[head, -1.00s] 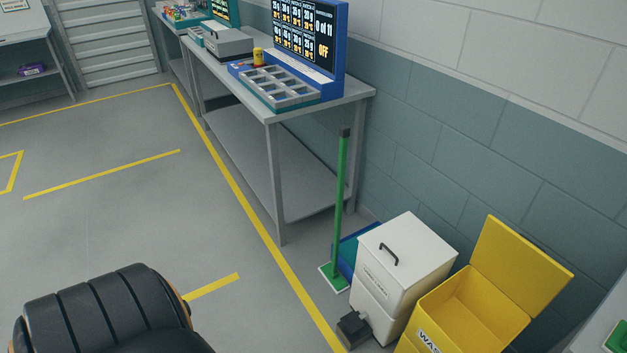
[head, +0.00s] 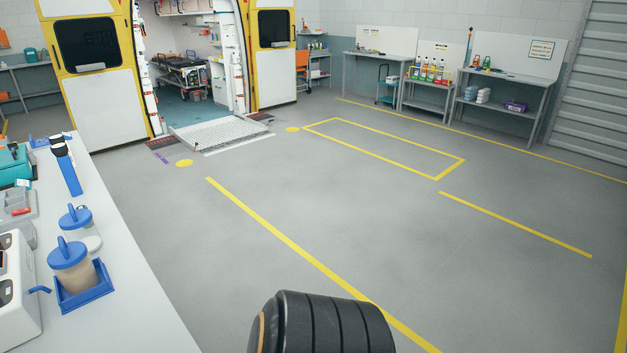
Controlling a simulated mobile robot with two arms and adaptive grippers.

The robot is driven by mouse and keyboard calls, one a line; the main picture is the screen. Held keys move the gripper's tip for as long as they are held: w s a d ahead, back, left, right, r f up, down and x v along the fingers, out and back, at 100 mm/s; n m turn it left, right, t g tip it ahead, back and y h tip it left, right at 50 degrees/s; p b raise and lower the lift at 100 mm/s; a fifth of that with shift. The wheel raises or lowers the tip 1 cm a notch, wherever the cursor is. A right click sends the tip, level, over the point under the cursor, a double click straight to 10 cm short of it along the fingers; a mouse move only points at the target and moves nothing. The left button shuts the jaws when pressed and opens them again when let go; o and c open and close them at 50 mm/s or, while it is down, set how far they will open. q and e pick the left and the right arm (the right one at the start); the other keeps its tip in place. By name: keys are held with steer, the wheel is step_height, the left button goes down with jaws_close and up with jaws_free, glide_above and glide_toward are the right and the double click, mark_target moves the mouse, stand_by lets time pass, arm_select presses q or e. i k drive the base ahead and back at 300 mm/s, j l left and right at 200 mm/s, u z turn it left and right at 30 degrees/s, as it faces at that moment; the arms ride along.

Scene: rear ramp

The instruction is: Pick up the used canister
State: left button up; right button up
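Two canisters with blue lids stand on the white counter at the left in the head view. The nearer canister (head: 73,273) has cloudy beige-brown contents and stands upright in a blue tray (head: 88,302). The farther canister (head: 77,221) looks paler, with a small white round item beside it. The beige-brown contents suggest the nearer one is the used canister, but I see no label saying so. Neither of my grippers is in view. A black ribbed part of my own body shows at the bottom middle, well to the right of the counter.
The white counter (head: 128,300) also holds a white device (head: 18,290) and teal and blue items. An open ambulance with a ramp (head: 215,132) stands at the back. Work tables (head: 505,75) line the far wall. The grey floor between is clear.

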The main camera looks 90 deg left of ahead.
mark_target(72, 261)
steer(key=u, duration=4.2)
steer(key=i+l+z, duration=0.1)
steer(key=l, duration=0.4)
